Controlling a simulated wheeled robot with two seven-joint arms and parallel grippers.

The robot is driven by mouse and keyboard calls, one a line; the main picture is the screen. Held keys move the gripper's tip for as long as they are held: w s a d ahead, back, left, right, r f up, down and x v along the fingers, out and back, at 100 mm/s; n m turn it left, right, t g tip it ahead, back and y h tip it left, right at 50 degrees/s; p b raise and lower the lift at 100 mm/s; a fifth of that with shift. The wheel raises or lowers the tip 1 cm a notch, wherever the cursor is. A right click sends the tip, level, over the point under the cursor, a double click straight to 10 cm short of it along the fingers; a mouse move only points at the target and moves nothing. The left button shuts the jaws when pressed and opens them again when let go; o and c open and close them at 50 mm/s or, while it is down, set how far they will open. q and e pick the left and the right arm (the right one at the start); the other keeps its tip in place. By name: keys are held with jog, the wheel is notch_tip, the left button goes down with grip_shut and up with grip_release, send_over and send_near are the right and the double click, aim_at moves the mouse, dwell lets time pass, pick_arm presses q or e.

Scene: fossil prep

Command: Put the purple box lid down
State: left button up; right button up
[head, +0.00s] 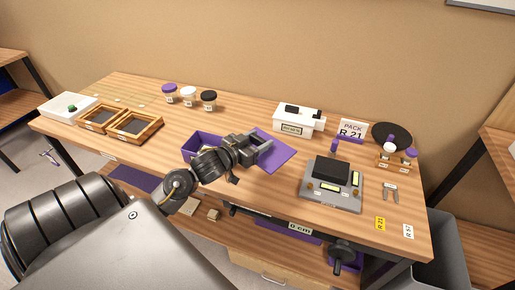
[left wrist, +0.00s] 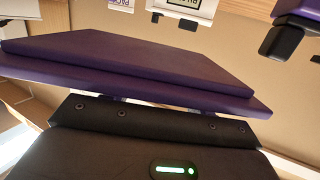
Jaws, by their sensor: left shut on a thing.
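My left gripper (head: 262,147) is shut on the purple box lid (head: 279,155), a flat purple plate. The lid lies roughly level over the middle of the table, to the right of the purple box (head: 201,140). I cannot tell whether it touches the tabletop. In the left wrist view the lid (left wrist: 130,60) fills the space beyond the dark gripper body, gripped at its near edge. My gripper and forearm hide part of the open purple box. My right gripper is not in view.
A grey scale (head: 330,190) stands right of the lid. A white device (head: 298,121) and a PACK sign (head: 352,129) stand behind. Several jars (head: 189,97) are at the back left, wooden-framed trays (head: 134,126) at the left. The tabletop between lid and scale is narrow.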

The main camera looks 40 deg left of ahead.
pick_arm(q)
jog(key=f, duration=0.3)
jog(key=shift+w+a+f, duration=0.1)
jog(key=shift+w+a, duration=0.05)
jog(key=shift+w, duration=0.05)
jog(key=shift+f, duration=0.15)
jog(key=shift+f, duration=0.65)
jog(key=o, duration=1)
jog(key=shift+c, duration=0.2)
jog(key=shift+o, duration=0.2)
jog(key=s+r+b, duration=0.1)
jog(key=s+r, duration=0.2)
jog(key=s, duration=0.9)
jog(key=shift+a, duration=0.3)
